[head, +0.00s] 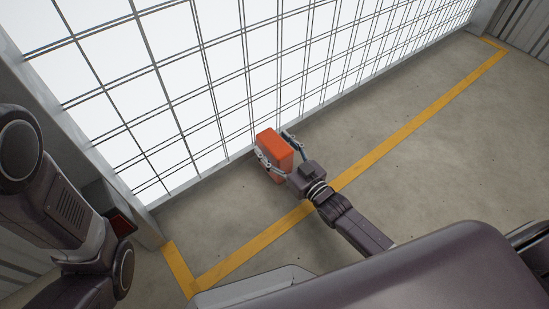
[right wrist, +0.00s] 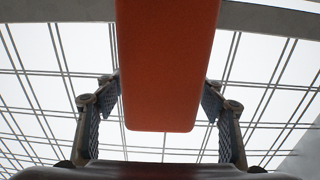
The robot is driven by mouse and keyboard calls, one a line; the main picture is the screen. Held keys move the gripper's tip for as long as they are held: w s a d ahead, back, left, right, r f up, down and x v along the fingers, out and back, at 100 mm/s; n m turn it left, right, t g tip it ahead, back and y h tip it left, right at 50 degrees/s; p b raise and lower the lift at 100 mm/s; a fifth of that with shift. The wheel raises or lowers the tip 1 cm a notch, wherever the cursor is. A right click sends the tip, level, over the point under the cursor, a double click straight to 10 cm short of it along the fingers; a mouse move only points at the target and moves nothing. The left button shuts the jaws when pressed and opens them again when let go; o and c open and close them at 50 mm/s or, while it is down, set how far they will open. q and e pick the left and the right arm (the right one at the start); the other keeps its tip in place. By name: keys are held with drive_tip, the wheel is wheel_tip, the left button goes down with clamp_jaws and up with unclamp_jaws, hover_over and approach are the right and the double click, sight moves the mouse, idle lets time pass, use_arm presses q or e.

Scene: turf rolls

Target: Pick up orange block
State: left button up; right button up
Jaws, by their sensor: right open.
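The orange block (head: 273,150) stands on the concrete floor close to the gridded window wall. My right gripper (head: 276,158) reaches it from the lower right, with one finger on either side of the block. In the right wrist view the orange block (right wrist: 167,65) fills the upper middle. The right gripper's fingers (right wrist: 163,105) stand open to its left and right, with a narrow gap visible on each side. My left arm shows at the left of the head view, but its gripper cannot be made out.
A yellow floor line (head: 400,133) runs diagonally under my right arm and turns a corner at the lower left. The window wall (head: 215,75) stands just behind the block. The concrete floor (head: 455,150) to the right is clear.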

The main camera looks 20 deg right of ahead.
clamp_jaws()
idle(0.4)
